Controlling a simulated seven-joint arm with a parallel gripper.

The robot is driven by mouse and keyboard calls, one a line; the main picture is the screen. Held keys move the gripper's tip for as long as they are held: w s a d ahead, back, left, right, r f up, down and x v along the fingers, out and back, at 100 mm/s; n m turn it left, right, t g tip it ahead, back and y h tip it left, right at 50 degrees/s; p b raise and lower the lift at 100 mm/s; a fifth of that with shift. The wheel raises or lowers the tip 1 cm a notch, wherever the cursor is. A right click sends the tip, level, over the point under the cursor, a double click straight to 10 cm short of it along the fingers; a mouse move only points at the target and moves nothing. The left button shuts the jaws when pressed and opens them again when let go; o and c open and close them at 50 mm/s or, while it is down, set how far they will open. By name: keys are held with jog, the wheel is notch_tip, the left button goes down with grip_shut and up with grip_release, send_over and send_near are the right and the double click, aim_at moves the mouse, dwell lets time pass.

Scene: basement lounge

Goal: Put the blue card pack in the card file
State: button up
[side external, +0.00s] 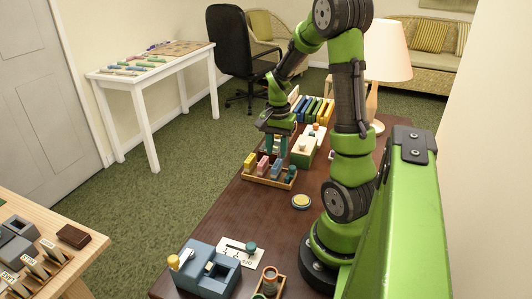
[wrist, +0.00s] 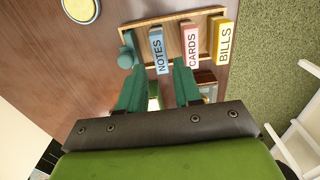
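My gripper (wrist: 155,78) is open, with two green fingers apart. In the side external view my gripper (side external: 276,150) hangs just behind and above a small wooden tray (side external: 262,181). The tray (wrist: 138,28) holds a blue block marked NOTES (wrist: 158,50), a pink block marked CARDS (wrist: 191,44) and a yellow block marked BILLS (wrist: 223,42). Farther back stands a row of upright coloured pieces, blue, green and yellow, including a blue one (side external: 299,104). I cannot tell which blue thing is the card pack, or which holder is the card file. No object is clearly held.
A round yellow-topped disc (side external: 301,200) lies on the brown table. A blue-grey device (side external: 207,270), a paper sheet (side external: 240,251) and a cup (side external: 270,279) are near the front. A lamp (side external: 385,55) stands at the back.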

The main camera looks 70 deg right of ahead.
aim_at(275, 164)
jog(key=w+a+r+n+t, duration=0.3)
jog(key=w+a+r+n, duration=0.15)
jog(key=a+r, duration=0.6)
jog(key=s+a+r+n+t+y, duration=0.1)
jog(key=a+n, duration=0.3)
jog(key=a, duration=0.4)
jog(key=s+a+r+n+t+y, duration=0.1)
jog(key=s+a+r+n+t, duration=0.1)
jog(key=a, duration=0.7)
jog(key=r+n+t, duration=0.1)
jog(key=r+n, duration=0.1)
jog(key=n, duration=0.1)
jog(key=shift+s+a, duration=0.15)
jog(key=shift+s, duration=0.2)
